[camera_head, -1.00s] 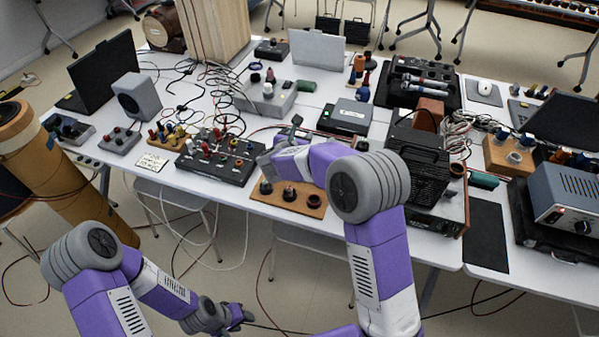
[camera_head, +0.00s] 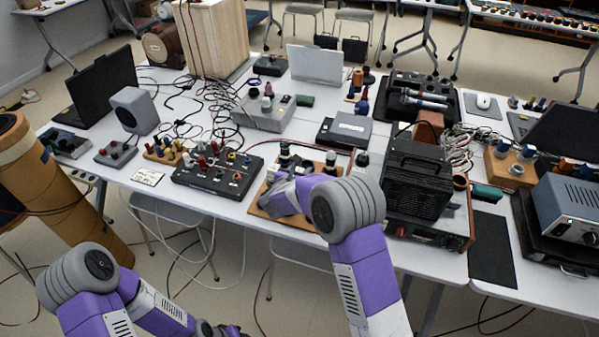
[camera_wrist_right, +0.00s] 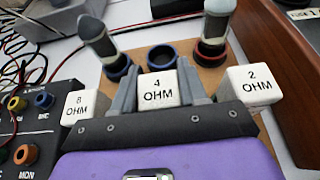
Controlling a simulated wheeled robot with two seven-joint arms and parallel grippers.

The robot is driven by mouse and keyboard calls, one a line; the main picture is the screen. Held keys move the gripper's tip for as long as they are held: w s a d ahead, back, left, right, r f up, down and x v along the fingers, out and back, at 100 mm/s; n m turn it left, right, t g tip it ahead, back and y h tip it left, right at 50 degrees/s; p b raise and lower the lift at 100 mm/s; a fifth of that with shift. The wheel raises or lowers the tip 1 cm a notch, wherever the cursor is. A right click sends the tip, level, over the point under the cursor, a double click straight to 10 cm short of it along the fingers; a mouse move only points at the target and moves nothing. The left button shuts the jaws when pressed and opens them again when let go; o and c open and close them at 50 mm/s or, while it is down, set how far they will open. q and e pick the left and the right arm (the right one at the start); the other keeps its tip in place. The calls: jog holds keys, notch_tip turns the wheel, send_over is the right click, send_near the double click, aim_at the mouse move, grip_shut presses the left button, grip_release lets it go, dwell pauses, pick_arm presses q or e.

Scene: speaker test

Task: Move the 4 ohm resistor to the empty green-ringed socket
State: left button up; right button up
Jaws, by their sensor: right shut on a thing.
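The 4 ohm resistor, a white block marked "4 OHM" (camera_wrist_right: 158,89), sits between the fingers of my right gripper (camera_wrist_right: 158,80) in the right wrist view. My right gripper (camera_head: 278,190) is shut on it over the wooden board (camera_head: 262,211) in the head view. Whether the resistor is in a socket or above one is hidden. Behind it is an empty socket with a dark blue ring (camera_wrist_right: 161,57). No green ring can be made out. My left gripper (camera_head: 215,330) is low at the bottom edge, partly cut off.
White blocks marked "8 OHM" (camera_wrist_right: 86,103) and "2 OHM" (camera_wrist_right: 253,86) flank the fingers closely. Upright dark-capped parts stand in a blue-ringed socket (camera_wrist_right: 117,68) and a red-ringed one (camera_wrist_right: 210,50). A black terminal box (camera_head: 207,187) is left of the board; a black amplifier (camera_head: 418,180) is right.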

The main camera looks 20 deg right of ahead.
jog(key=shift+f+b, duration=0.35)
jog(key=shift+b, duration=0.05)
jog(key=o, duration=1.1)
jog(key=shift+r, duration=0.1)
jog(key=shift+a+r+p, duration=0.1)
jog(key=shift+r+p, duration=0.45)
jog(key=shift+p, duration=0.25)
jog(key=v, duration=0.5)
jog(key=p+v, duration=0.1)
jog(key=v, duration=0.5)
jog(key=shift+s+a+f, duration=0.1)
jog(key=shift+s+a, duration=0.05)
jog(key=shift+s, duration=0.25)
